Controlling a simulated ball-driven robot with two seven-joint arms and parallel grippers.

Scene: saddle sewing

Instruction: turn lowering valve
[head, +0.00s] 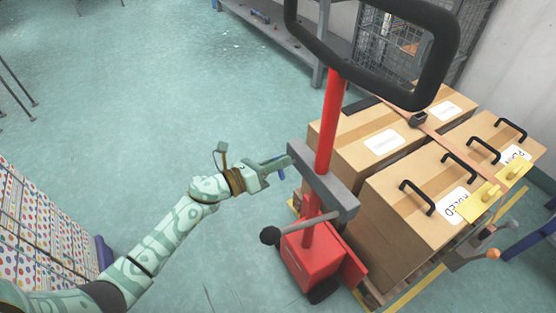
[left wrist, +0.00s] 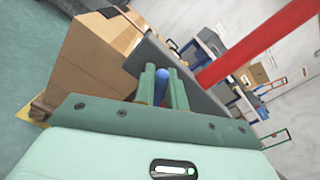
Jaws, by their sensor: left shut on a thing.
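The lowering valve shows as a blue handle (left wrist: 162,90) between the fingers of my left gripper in the left wrist view. My left gripper (head: 277,166) is shut on this blue handle, beside the grey block (head: 322,182) on the red mast (head: 329,125) of a pallet truck. In the left wrist view the gripper's fingers (left wrist: 161,88) stand on both sides of the handle, and part of the handle is hidden by them. My right gripper is not clearly visible in either view.
Cardboard boxes (head: 350,150) with black handles are strapped on a pallet right of the mast. The black loop handle (head: 436,60) tops the mast. A black knob (head: 270,236) sticks out below my gripper. A dotted panel (head: 40,220) stands at left. The floor left of the truck is clear.

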